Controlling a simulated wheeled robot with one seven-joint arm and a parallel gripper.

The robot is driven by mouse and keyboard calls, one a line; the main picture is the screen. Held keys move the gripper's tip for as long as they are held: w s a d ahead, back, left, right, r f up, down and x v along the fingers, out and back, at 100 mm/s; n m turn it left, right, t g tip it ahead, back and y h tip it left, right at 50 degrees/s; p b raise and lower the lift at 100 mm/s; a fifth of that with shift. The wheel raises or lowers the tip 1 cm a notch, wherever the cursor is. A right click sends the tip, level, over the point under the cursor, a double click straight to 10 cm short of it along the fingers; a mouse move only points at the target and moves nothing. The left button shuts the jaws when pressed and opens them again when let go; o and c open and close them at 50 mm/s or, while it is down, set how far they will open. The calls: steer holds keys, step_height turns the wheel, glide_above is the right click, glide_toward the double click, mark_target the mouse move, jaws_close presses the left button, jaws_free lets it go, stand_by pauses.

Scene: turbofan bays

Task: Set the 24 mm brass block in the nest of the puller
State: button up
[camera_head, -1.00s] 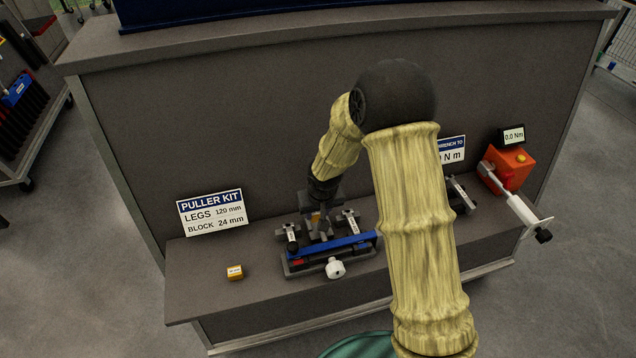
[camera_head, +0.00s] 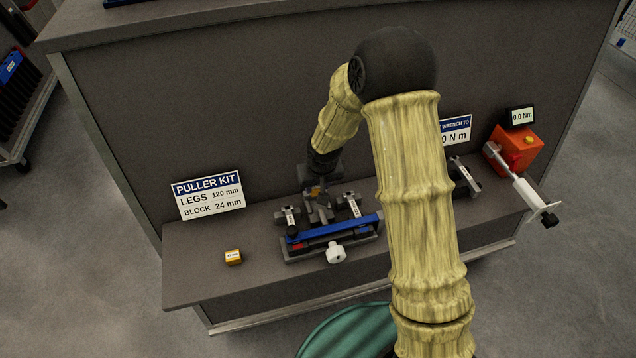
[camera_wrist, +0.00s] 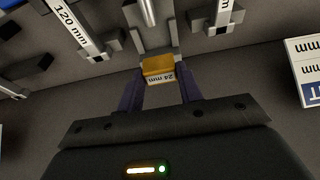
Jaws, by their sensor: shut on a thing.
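My gripper (camera_wrist: 161,88) is shut on a brass block (camera_wrist: 158,66) whose white label reads 24 mm in the wrist view. In the head view the block shows as a small yellow patch (camera_head: 314,190) at my gripper (camera_head: 316,184). The puller (camera_head: 322,212) lies on the bench shelf, with legs labelled 120 mm (camera_wrist: 76,26) fitted at its sides. The block is at the near end of the puller's grey centre part (camera_wrist: 150,14). I cannot tell whether it rests in the nest or is held just above it.
Another yellow block (camera_head: 233,257) lies on the shelf at left. A puller kit sign (camera_head: 208,195) reads legs 120 mm, block 24 mm. An orange tester (camera_head: 516,148) with a wrench is at right.

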steer(key=shift+f+b, duration=1.4)
steer(key=shift+f, duration=0.75)
steer(key=shift+d+f+b, duration=0.1)
steer(key=shift+f+b, duration=0.6)
steer(key=shift+b, duration=0.1)
stand_by(0.4)
steer(key=o, duration=1.2)
steer(key=v, duration=1.7)
steer(key=shift+r, duration=0.2)
